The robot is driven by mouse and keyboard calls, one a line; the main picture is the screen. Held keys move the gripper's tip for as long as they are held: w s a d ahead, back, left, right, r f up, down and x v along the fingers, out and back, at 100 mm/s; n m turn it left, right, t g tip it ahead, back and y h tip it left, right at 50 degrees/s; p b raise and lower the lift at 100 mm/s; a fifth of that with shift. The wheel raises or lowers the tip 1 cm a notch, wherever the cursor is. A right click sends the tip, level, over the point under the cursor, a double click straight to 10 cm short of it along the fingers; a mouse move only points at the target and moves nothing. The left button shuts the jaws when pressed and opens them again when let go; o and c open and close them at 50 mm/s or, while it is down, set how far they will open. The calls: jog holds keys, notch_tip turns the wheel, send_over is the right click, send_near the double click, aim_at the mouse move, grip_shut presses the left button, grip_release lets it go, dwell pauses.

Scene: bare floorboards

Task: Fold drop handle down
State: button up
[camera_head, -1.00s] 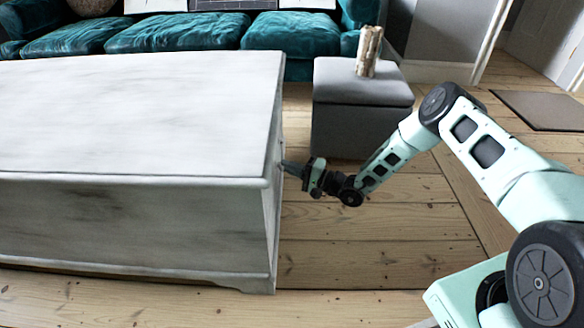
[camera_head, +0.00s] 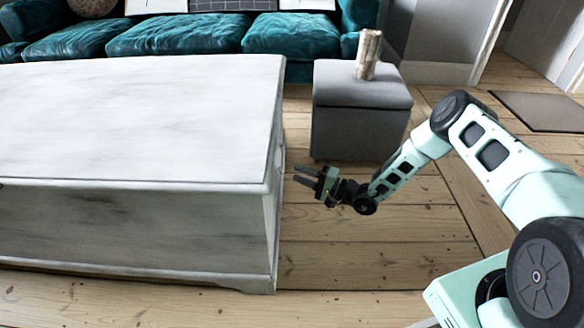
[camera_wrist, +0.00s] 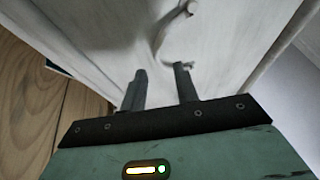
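A pale, whitewashed wooden chest (camera_head: 140,120) stands at the left, with its narrow end facing my gripper. In the wrist view a curved, light-coloured drop handle (camera_wrist: 171,27) shows on that end panel, ahead of the fingertips. I cannot tell surely whether it hangs down or stands raised. In the head view the handle is seen nearly edge-on and is hard to make out. My gripper (camera_head: 300,175) is beside the chest's end, with its dark fingers apart and nothing between them. The wrist view also shows both fingers (camera_wrist: 160,70) spread, apart from the handle.
A grey ottoman (camera_head: 360,115) with a birch-like cylinder (camera_head: 368,54) on it stands behind my gripper. A teal sofa (camera_head: 180,34) runs along the back. Bare floorboards (camera_head: 370,260) lie free to the right of the chest.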

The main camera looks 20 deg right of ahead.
jog(key=p+v, duration=0.4)
jog(key=v, duration=0.9)
